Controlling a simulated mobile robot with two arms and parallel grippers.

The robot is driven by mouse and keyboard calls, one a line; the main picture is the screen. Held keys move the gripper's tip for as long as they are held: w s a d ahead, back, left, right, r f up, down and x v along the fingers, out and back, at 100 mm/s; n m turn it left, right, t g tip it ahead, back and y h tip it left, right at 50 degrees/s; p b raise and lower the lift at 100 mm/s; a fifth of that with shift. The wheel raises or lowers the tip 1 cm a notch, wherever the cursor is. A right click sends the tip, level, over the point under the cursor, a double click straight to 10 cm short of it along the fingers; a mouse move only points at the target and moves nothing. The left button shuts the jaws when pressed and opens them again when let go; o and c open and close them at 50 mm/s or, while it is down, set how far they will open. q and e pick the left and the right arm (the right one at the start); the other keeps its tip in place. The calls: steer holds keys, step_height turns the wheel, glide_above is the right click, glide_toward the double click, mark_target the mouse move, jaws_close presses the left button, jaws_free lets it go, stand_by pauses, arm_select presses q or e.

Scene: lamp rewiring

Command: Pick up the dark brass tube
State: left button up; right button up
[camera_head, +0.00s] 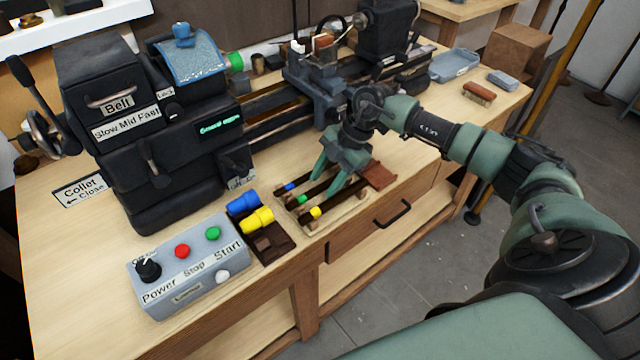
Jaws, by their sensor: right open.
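Several dark, thin tubes (320,203) lie side by side on a small light wooden rack (335,212) near the bench's front edge. Their near ends carry blue, green and yellow marks. I cannot tell which one is the dark brass tube. My right gripper (326,182) points down over the rack with its green fingers apart and nothing seen between them. The fingers hide part of the tubes, and I cannot tell whether they touch any. My left gripper is not in view.
A dark lathe (150,130) fills the back of the bench. A grey control box (185,265) stands front left, beside blue and yellow cylinders (257,220) on a dark tray. A reddish-brown block (380,175) lies right of the rack. A brush (479,94) and blue-grey tray (454,65) lie back right.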

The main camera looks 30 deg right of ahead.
steer(key=shift+f, duration=0.15)
jaws_close()
